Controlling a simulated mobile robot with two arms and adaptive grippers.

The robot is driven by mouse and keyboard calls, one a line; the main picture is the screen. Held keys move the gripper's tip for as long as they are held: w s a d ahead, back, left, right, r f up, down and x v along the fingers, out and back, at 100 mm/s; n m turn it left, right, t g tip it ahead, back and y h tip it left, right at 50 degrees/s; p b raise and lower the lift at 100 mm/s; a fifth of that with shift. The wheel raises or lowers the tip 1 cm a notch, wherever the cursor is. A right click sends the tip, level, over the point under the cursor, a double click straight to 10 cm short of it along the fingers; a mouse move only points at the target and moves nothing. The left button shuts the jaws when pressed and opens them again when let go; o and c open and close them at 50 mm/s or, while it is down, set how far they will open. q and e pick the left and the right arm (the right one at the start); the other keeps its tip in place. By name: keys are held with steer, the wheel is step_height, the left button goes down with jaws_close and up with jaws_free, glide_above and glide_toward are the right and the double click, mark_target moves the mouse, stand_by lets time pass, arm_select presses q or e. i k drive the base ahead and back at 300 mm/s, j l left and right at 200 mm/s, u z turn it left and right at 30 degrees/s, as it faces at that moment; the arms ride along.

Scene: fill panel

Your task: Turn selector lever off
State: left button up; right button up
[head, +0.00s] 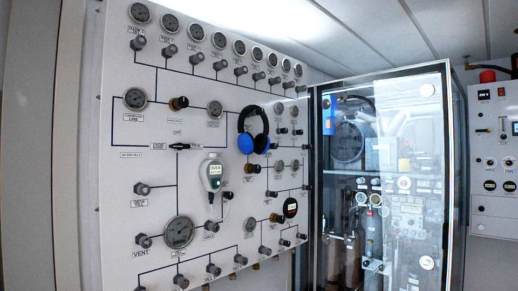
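A white fill panel (112,190) with gauges, knobs and black flow lines fills the left and middle of the head view. A small black selector lever (181,146) sits on it at left centre, below a label that seems to read OFF. The lever looks roughly horizontal, lying across the line, with labels to its left and right. Its exact pointing is too small to tell. Neither of my grippers is in view, and nothing touches the lever.
Blue and black headphones (253,143) hang on the panel right of the lever. A white handheld meter (212,172) hangs below right of it. A glass-fronted cabinet (384,180) stands at right, with a control box (494,150) beyond. The space before the lever looks clear.

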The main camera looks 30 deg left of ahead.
mark_target(180, 147)
steer(key=i, duration=0.55)
steer(key=i+l, duration=0.15)
steer(key=i, duration=0.4)
steer(key=j+u, duration=0.05)
